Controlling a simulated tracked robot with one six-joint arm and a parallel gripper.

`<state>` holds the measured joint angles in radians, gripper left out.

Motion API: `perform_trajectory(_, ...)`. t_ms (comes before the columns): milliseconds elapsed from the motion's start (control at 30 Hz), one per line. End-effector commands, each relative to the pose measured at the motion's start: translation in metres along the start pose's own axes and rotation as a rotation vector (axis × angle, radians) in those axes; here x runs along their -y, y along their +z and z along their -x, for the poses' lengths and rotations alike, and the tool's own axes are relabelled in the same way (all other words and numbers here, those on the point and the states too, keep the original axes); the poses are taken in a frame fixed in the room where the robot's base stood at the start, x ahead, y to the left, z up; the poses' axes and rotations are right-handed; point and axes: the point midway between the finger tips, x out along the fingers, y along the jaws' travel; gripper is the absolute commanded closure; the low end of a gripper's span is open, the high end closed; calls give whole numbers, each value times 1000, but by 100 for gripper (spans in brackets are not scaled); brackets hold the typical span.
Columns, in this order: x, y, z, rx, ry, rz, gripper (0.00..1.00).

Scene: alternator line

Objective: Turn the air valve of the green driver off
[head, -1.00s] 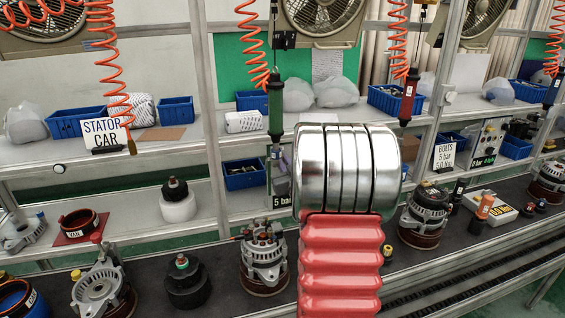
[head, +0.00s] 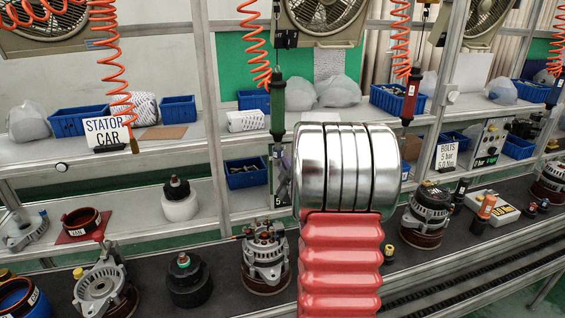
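The green driver (head: 277,105) hangs upright from a coiled orange hose (head: 254,45) left of the picture's middle. Below it, a grey fitting (head: 281,172) stands on a panel above a partly covered label with a "5". I cannot make out a valve handle or its position. My arm, with silver rings and a red ribbed part, covers the area right of the fitting. My gripper is not in view.
A red driver (head: 410,97) hangs to the right. Blue bins (head: 246,173) and bags stand on the shelves. An alternator (head: 265,258) sits below the fitting on the dark conveyor. A metal post (head: 210,110) stands left of the green driver.

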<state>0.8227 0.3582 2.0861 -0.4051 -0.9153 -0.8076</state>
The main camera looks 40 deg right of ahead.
Motion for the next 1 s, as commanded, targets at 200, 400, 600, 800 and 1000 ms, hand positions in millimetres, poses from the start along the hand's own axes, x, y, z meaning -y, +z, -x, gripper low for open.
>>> perform_trajectory(200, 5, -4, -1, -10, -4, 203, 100)
perform_trajectory(400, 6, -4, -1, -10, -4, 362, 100)
perform_trajectory(600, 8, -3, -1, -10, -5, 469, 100)
perform_trajectory(800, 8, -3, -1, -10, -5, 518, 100)
perform_trajectory(1000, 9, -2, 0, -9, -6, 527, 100)
